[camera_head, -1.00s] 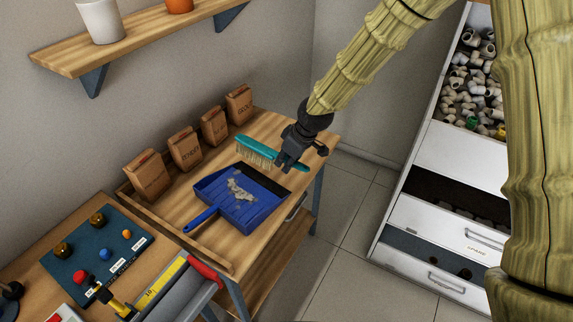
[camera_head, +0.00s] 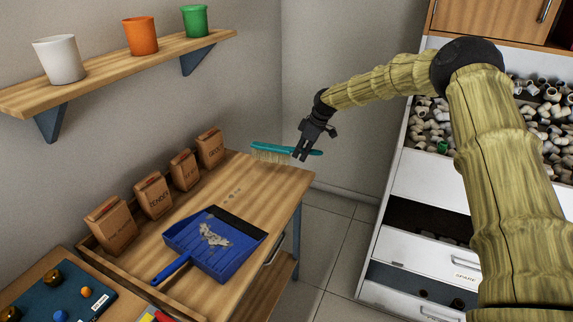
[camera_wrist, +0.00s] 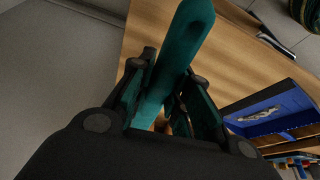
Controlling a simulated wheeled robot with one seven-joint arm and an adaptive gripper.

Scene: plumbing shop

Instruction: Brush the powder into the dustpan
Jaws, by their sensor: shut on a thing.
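My gripper (camera_head: 308,150) is shut on the teal brush (camera_head: 268,147). It holds the brush above the far end of the wooden table (camera_head: 265,180), bristles down and clear of the surface. In the wrist view the brush (camera_wrist: 185,45) runs up between my fingers. The blue dustpan (camera_head: 190,239) lies on the table, its handle toward the front left and its dark lip toward the far side. Pale powder (camera_head: 213,236) lies inside the pan. A few faint grey traces of powder (camera_head: 232,193) are on the table beyond the lip.
Several brown paper bags (camera_head: 154,195) stand along the wall side of the table. A shelf (camera_head: 105,65) above holds white, orange and green cups. At right stands a cabinet (camera_head: 430,180) with open drawers of pipe fittings. A blue board (camera_head: 35,303) lies at front left.

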